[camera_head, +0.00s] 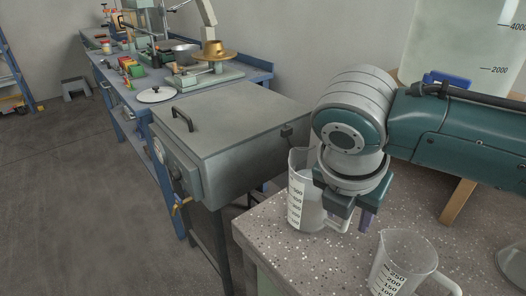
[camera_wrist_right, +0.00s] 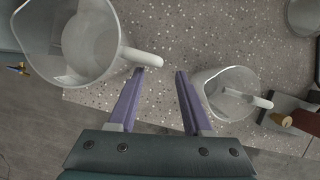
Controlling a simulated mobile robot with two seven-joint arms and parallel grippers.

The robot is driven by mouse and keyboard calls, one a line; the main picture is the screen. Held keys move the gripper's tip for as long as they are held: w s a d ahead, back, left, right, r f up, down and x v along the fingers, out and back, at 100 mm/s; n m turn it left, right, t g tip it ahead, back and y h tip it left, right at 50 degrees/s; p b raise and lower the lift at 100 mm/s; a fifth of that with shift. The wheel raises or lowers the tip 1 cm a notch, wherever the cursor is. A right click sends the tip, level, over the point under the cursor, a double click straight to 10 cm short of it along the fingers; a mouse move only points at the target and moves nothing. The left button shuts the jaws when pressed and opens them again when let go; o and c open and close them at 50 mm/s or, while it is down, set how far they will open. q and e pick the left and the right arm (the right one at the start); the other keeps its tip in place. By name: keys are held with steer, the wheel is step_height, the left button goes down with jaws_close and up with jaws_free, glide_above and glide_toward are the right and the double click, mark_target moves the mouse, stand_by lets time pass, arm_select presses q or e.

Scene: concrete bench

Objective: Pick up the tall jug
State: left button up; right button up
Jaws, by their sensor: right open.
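The tall jug (camera_head: 298,190) is a clear measuring jug with a printed scale, upright near the left corner of the speckled bench (camera_head: 262,232). My right gripper partly covers it in the head view. In the right wrist view the tall jug (camera_wrist_right: 90,42) is at the upper left, its handle pointing right. My right gripper (camera_head: 357,214) is open and empty beside the jug's handle side. In the wrist view its purple fingers (camera_wrist_right: 160,72) point at the bench, the left fingertip close to the handle end; contact is unclear. My left gripper is not in view.
A shorter measuring jug (camera_head: 392,264) stands at the front; it also shows right of the fingers in the wrist view (camera_wrist_right: 215,95). A large graduated container (camera_head: 455,45) stands behind my arm. A grey lidded box (camera_head: 225,125) stands left of the bench.

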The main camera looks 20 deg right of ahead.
mark_target(342, 232)
steer(key=x, duration=0.1)
steer(key=b+x, duration=0.1)
steer(key=x, duration=0.1)
steer(key=shift+w+d+f, duration=0.15)
steer(key=shift+w, duration=0.2)
jaws_close()
stand_by(1.1)
